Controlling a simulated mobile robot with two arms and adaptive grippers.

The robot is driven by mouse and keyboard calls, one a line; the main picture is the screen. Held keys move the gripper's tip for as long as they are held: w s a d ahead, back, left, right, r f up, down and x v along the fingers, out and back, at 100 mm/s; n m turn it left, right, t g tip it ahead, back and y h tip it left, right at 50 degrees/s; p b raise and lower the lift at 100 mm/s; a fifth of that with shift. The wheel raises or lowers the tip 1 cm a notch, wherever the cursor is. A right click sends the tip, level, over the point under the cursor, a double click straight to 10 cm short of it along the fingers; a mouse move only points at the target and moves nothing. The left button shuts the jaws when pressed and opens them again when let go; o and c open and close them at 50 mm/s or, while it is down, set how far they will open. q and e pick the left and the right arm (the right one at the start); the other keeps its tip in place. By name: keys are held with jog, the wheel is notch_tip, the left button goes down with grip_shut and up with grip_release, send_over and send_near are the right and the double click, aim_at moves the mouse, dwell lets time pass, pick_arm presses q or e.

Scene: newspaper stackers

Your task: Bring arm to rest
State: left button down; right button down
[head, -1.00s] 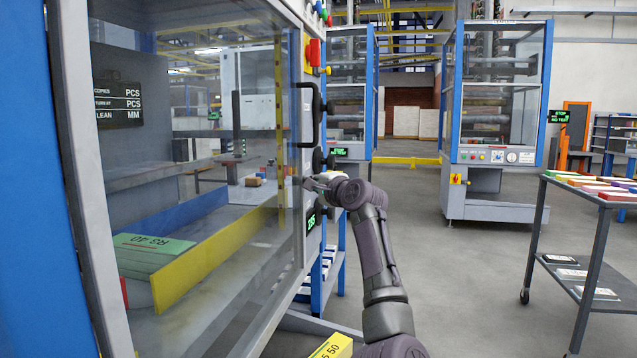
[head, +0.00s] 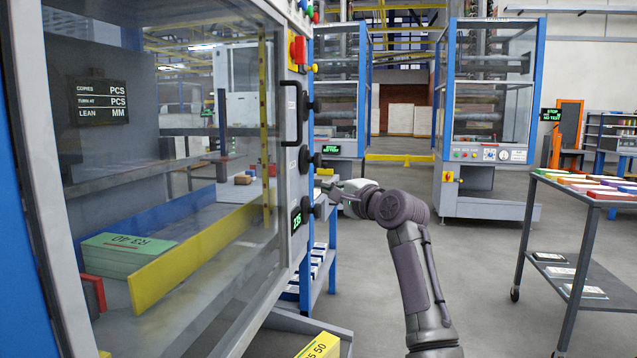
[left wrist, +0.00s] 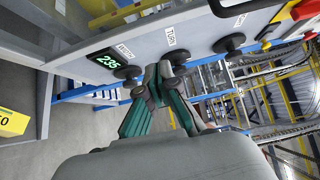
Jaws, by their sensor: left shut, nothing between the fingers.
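My left gripper (head: 328,187) is shut and empty. It is just right of the stacker's control panel (head: 297,180), by the black knobs (head: 317,160). In the left wrist view the gripper's green-grey fingers (left wrist: 160,80) come together in front of the panel. Labelled black knobs (left wrist: 178,57) and a green display (left wrist: 108,61) reading 235 are close by. I cannot tell whether a fingertip touches a knob. My right gripper is not in view.
The stacker's glass door (head: 190,150) with a black handle (head: 292,112) stands left. Inside lies a green-topped stack (head: 125,255). A trolley with coloured stacks (head: 590,187) stands right. The floor between is clear.

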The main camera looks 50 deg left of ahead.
pick_arm(q)
jog(key=shift+s+d, duration=0.1)
jog(key=shift+d, duration=0.4)
